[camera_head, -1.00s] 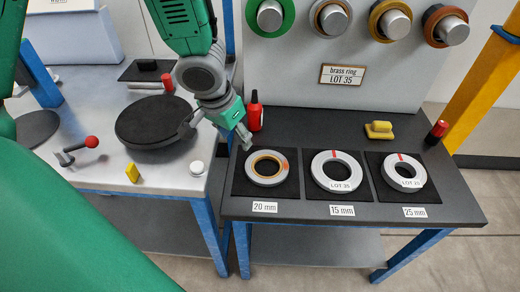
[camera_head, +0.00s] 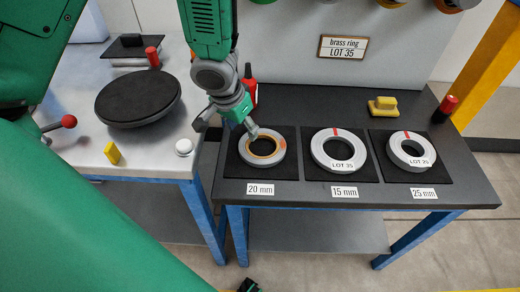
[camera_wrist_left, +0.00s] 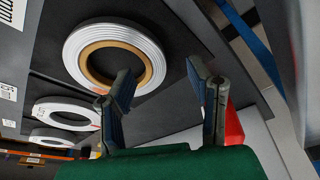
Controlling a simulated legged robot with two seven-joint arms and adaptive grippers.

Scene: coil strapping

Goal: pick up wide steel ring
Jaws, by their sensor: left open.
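Three steel-grey rings lie on black pads on the dark table. The left ring (camera_head: 262,146), by the 20 mm label, has an orange-brown inner band. The middle ring (camera_head: 338,150) is by the 15 mm label and the right ring (camera_head: 411,151) by the 25 mm label. My left gripper (camera_head: 226,127) is open and empty, above the back left edge of the left ring. In the left wrist view the open fingers (camera_wrist_left: 160,82) are beside the banded ring (camera_wrist_left: 83,47), one fingertip overlapping its rim in the picture.
A yellow block (camera_head: 382,106) and a red-and-black cylinder (camera_head: 445,108) stand at the back right.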

